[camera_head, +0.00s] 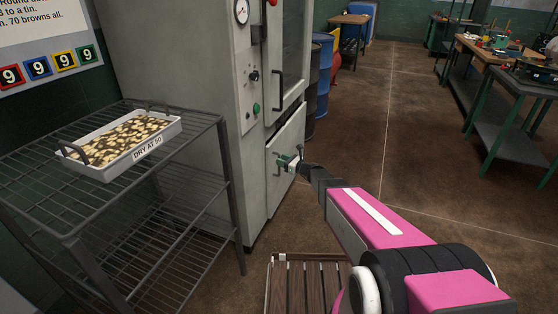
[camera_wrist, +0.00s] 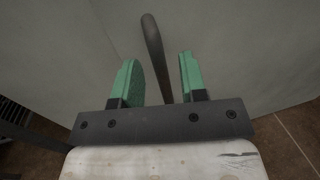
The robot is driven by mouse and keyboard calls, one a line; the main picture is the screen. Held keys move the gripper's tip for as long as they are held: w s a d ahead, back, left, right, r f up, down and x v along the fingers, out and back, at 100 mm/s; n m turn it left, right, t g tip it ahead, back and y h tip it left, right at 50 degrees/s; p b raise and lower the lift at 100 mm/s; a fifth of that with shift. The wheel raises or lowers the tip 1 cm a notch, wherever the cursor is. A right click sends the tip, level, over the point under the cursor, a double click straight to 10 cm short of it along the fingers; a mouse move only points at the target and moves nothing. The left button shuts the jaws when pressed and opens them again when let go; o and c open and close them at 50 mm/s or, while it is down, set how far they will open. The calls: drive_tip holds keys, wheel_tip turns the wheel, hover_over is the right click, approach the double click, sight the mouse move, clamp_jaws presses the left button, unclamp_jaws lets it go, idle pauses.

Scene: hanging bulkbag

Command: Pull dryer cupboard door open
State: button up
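The dryer cupboard (camera_head: 185,90) is a tall grey cabinet left of centre in the head view. Its lower door (camera_head: 289,135) is a plain grey panel that looks shut or nearly so. My gripper (camera_head: 287,161) is at this door's front, toward its left side. In the wrist view, the dark bar handle (camera_wrist: 153,45) stands between the two green fingers of my gripper (camera_wrist: 159,72). The fingers are apart, with gaps on both sides of the handle. The handle's lower end is hidden behind the gripper's body.
A wire rack (camera_head: 215,165) with a tray of brown pieces (camera_head: 100,168) stands close left of the cupboard. A slatted wooden pallet (camera_head: 312,285) lies on the floor in front. The floor to the right is clear up to the workbenches.

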drive_tip(key=shift+x, duration=1.15)
clamp_jaws()
drive_tip(key=shift+s+d, duration=0.1)
drive_tip(key=shift+d, duration=0.05)
